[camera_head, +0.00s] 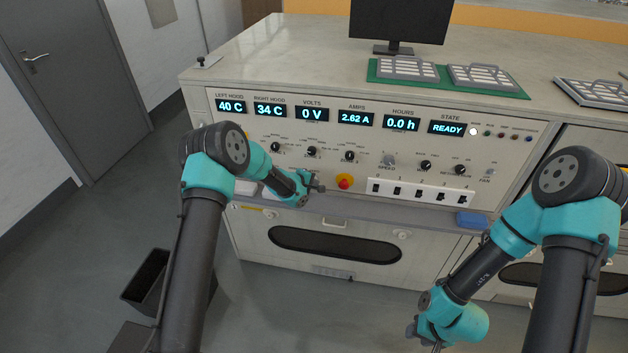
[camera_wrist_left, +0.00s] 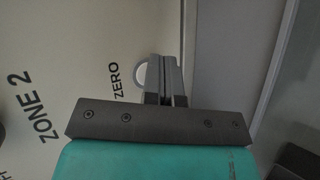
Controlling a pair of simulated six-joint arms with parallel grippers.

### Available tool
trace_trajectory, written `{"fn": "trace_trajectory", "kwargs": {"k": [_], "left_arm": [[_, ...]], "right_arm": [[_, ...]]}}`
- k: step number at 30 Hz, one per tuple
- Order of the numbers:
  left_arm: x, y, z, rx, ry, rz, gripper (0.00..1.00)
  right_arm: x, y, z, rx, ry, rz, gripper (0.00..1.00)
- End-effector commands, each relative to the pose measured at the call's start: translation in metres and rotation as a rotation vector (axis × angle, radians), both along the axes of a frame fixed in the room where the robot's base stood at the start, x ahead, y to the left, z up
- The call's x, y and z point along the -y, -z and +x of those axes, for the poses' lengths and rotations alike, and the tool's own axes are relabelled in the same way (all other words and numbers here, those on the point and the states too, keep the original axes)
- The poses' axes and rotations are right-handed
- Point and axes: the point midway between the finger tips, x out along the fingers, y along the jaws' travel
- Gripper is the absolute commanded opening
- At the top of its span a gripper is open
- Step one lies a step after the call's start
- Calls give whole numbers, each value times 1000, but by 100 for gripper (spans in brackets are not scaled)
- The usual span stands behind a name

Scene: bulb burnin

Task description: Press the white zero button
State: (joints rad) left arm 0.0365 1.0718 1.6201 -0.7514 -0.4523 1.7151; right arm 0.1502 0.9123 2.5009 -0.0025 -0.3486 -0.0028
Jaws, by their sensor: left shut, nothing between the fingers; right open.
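The white zero button (camera_wrist_left: 139,75) shows in the left wrist view as a pale round shape beside the printed word ZERO. Its right part is hidden behind my left gripper (camera_wrist_left: 167,68), which is shut and empty. The fingertips overlap the button's edge in this view; I cannot tell whether they touch it. In the head view my left gripper (camera_head: 316,187) is at the lower part of the panel (camera_head: 225,130), left of the red knob, and I cannot make out the button there. My right gripper (camera_head: 437,345) is open, low at the bottom edge, mostly cut off.
A red knob (camera_head: 345,181) on a yellow base sits just right of my left gripper. A strip of black switches (camera_head: 420,192) is further right. A grey ledge (camera_head: 365,209) runs below, with a blue block (camera_head: 471,220) on it. Displays (camera_head: 312,114) line the panel's top.

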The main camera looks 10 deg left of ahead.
Motion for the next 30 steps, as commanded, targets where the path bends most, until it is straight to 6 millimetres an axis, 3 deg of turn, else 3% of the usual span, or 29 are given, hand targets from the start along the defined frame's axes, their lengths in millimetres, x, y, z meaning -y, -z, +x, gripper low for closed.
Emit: {"fn": "trace_trajectory", "kwargs": {"k": [30], "left_arm": [[-1, -1, -17, 1, 0, -1, 0]], "right_arm": [[0, 0, 0, 0, 0, 0, 43]]}}
